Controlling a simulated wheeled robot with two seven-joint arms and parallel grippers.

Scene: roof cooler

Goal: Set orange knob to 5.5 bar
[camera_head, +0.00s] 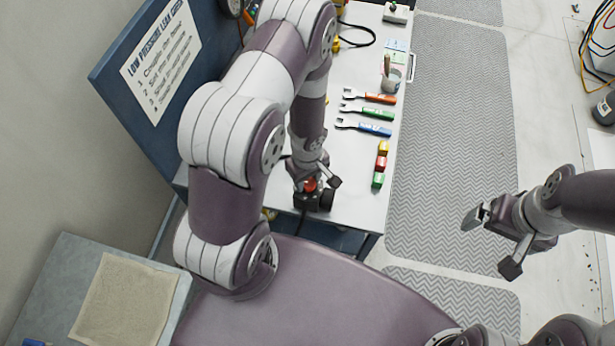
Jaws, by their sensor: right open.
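A small red-orange knob (310,185) shows at the near left edge of the bench, on or beside a black fitting (318,201). I cannot tell for sure that it is the orange knob, and no pressure scale is readable. My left gripper (319,183) points down right at this knob, with one dark finger to its right. The arm and wrist hide much of it, and I cannot tell if the fingers touch it. My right gripper (492,242) is open and empty, over the floor to the right, well away from the bench.
On the white bench (345,220) lie wrenches with orange, green and blue handles (365,113) and several coloured blocks (381,164). A blue board with a leak guide (160,55) stands at the left. Grey mats (450,130) cover the floor right of the bench.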

